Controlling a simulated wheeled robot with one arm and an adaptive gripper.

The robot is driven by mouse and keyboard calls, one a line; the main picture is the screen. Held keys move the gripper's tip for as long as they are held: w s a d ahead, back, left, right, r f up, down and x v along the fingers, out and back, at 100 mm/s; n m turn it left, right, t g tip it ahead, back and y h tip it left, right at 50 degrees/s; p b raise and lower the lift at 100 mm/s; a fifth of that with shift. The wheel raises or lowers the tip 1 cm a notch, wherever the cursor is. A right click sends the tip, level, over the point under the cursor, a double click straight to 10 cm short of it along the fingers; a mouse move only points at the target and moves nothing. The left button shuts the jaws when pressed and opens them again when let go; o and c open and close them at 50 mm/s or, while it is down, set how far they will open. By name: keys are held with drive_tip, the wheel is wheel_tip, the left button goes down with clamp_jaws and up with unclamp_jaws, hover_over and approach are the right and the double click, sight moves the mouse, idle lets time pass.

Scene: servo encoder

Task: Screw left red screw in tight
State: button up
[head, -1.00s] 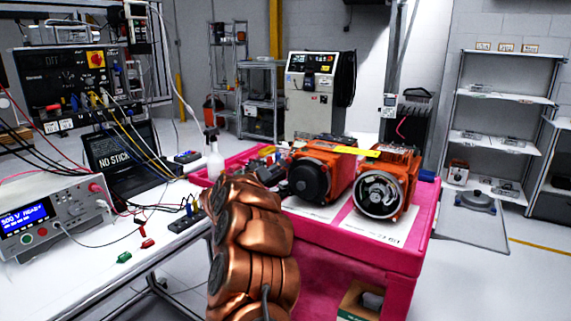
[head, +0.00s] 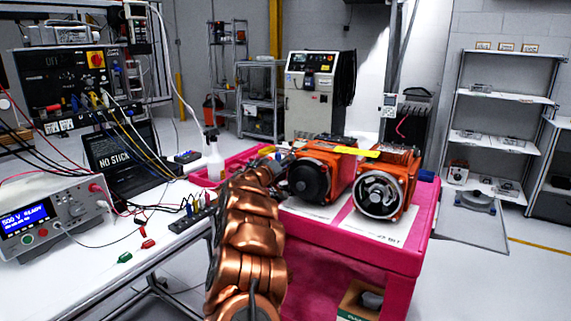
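Two orange servo motors stand side by side on the pink cart. The left motor (head: 315,172) has a black round fan cover facing me. The right motor (head: 386,183) has an open silver and black round end. My copper-coloured arm reaches up to the left side of the left motor. My gripper (head: 279,162) is small, dark and mostly hidden at the arm's far end, close beside that motor. Whether it touches the motor or holds anything cannot be told. No red screw can be made out.
A white spray bottle (head: 213,158) stands behind my arm. The white bench (head: 95,262) at left carries a power supply (head: 50,213), a laptop and loose cables.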

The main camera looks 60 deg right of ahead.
clamp_jaws()
